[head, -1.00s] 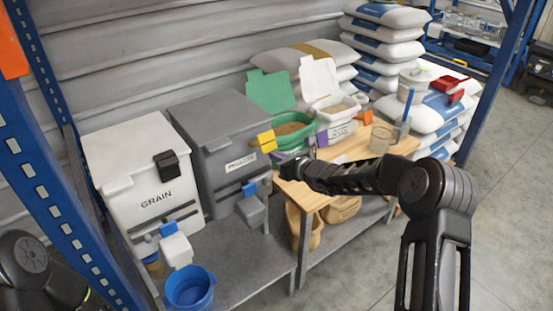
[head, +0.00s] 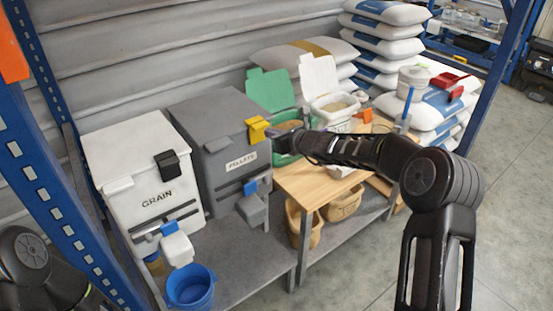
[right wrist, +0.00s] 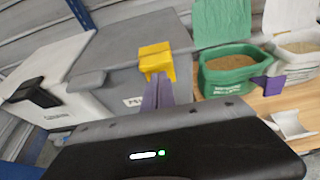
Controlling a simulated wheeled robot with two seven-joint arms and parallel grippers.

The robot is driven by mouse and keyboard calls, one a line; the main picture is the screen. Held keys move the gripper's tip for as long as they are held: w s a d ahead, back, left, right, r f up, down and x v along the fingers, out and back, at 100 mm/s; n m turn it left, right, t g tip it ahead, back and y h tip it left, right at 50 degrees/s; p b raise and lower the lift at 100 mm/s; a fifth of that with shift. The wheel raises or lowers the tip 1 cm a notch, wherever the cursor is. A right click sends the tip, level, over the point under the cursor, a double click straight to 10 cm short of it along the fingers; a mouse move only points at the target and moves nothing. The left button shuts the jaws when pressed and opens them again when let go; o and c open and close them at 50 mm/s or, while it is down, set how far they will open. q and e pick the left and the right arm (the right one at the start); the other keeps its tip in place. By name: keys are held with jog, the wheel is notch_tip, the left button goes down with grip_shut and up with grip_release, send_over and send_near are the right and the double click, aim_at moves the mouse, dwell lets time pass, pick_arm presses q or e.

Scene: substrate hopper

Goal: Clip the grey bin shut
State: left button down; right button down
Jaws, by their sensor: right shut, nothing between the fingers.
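The grey bin (head: 202,142), labelled PELLETS, stands on the shelf with its lid down. A yellow clip (head: 257,129) sits at the lid's front edge and shows from above in the right wrist view (right wrist: 156,58). My right gripper (head: 267,147) has purple fingers, shut and empty, at the clip's front lower side. In the right wrist view its fingertips (right wrist: 158,84) meet or nearly meet the clip's lower edge. I cannot tell whether the clip is fully latched. My left gripper is out of view.
A white GRAIN bin (head: 140,165) with a black clip stands at left. A green tub (right wrist: 229,70) and a white tub (head: 335,106), both with lids up, stand at right. A blue bucket (head: 190,287) is below. The wooden top (head: 315,180) has free room.

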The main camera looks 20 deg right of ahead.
jog(key=shift+r, duration=0.1)
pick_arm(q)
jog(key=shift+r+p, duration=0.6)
pick_arm(e)
jog(key=shift+r, duration=0.7)
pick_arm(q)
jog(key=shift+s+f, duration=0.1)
